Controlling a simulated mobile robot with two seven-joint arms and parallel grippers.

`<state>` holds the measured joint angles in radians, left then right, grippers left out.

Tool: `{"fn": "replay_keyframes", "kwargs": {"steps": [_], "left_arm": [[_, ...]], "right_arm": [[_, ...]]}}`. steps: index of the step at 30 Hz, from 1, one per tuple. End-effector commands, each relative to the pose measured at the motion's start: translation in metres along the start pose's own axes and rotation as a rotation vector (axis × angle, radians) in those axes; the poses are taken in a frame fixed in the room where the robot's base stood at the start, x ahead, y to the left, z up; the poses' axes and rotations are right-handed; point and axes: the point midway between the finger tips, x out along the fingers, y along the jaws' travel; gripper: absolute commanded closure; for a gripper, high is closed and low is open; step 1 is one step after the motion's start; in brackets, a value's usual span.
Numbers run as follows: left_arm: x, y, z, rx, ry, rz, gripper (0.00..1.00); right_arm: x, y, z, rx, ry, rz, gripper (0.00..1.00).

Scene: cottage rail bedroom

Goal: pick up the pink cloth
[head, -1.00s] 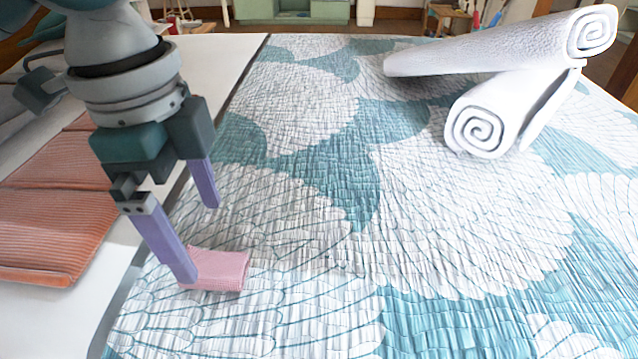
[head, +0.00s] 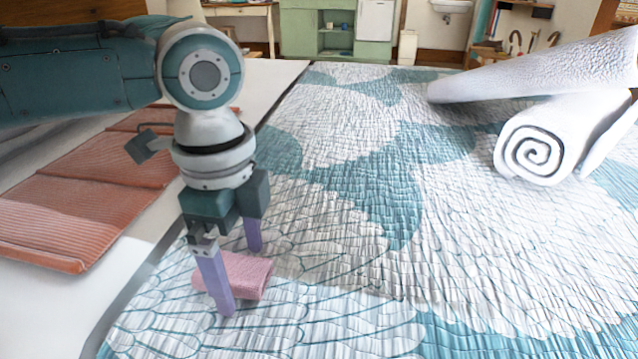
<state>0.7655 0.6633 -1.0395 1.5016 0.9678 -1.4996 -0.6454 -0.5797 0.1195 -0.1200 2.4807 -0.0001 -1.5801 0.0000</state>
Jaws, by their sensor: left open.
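The pink cloth (head: 252,279) is a small folded piece lying on the teal and white patterned bedspread (head: 400,285), near the bed's left edge. My left gripper (head: 240,283) points down over the cloth with its purple fingers apart. The near finger passes in front of the cloth and hides part of its left side. The far finger comes down behind the cloth's far edge. The cloth appears between the fingers, lying flat and not gripped. Whether the fingertips touch the bedspread is hard to tell. My right gripper is out of view.
Rolled white towels (head: 560,135) lie at the right of the bed. An orange ribbed cushion or cloth (head: 75,215) lies on the white surface at left. A green cabinet (head: 338,30) stands in the background. The bedspread's middle is clear.

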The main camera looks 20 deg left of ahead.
Motion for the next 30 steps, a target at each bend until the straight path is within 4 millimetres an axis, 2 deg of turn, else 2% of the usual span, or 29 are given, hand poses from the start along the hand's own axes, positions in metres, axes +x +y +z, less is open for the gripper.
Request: {"fn": "replay_keyframes", "kwargs": {"steps": [5, 27, 28, 30], "left_arm": [[-0.0005, 0.0001, -0.0001, 0.0, 0.0, 0.0, 0.0], [-0.0006, 0.0002, 0.0, 0.0, 0.0, 0.0, 0.83], [-0.0006, 0.0002, 0.0, 0.0, 0.0, 0.0, 0.87], [-0.0007, 0.0002, -0.0001, 0.0, 0.0, 0.0, 0.87]], "right_arm": [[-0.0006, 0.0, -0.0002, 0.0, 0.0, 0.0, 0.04], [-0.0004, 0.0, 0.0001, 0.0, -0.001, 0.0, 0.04], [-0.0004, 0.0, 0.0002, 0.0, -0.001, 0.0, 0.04], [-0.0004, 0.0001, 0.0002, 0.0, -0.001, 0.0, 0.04]]}}
